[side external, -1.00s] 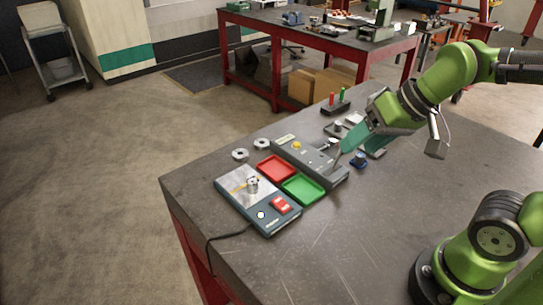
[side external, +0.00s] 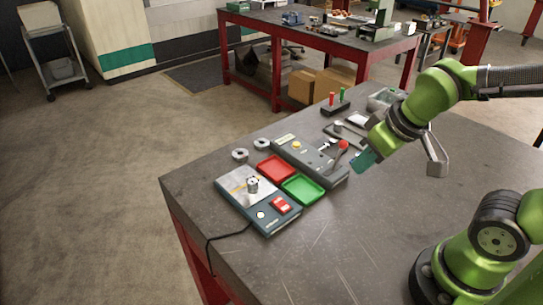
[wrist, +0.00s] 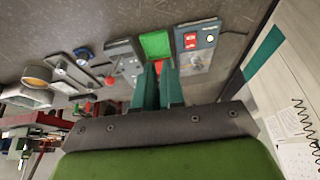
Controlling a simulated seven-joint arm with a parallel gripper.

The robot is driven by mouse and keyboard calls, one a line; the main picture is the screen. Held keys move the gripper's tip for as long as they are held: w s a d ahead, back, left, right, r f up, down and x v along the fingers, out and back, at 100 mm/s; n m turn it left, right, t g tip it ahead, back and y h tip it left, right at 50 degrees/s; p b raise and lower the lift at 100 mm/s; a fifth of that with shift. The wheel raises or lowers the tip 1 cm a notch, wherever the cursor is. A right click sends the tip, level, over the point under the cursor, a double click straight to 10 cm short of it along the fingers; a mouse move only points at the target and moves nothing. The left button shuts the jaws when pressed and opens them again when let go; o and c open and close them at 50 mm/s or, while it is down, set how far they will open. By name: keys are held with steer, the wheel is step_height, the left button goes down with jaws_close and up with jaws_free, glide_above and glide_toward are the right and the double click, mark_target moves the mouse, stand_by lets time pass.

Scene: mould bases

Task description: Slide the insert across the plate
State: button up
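My gripper (side external: 364,160) hangs above the table, just right of the grey control box (side external: 312,160). In the wrist view its two teal fingers (wrist: 158,68) stand apart with a narrow gap and nothing between them. I cannot tell for sure whether this cylinder is the insert. The silver plate also shows in the wrist view (wrist: 196,62), far beyond the fingers.
A red tray (side external: 276,168) and a green tray (side external: 303,188) lie between unit and box. The box has a red-knobbed lever (side external: 343,145). Two metal rings (side external: 240,155) lie behind. A rack with red and green pegs (side external: 336,107) stands farther back. The front tabletop is clear.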

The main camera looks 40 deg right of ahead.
steer(key=f+n+h, duration=0.1)
steer(key=n, duration=0.1)
steer(key=w+f+n+h, duration=0.1)
steer(key=n, duration=0.2)
steer(key=w+f+n, duration=0.1)
steer(key=f+n, duration=0.1)
steer(key=n, duration=0.1)
steer(key=shift+d+h, duration=0.25)
steer(key=shift+h, duration=0.15)
jaws_close()
steer(key=n+t+y, duration=0.3)
steer(key=n+t, duration=0.1)
steer(key=n, duration=2.4)
glide_toward(254, 189)
steer(key=f, duration=0.4)
steer(key=shift+w+a+f, duration=0.15)
steer(key=shift+a+f, duration=0.05)
steer(key=shift+f, duration=0.1)
steer(key=w, duration=0.2)
steer(key=shift+w+r, duration=0.15)
steer(key=shift+w, duration=0.8)
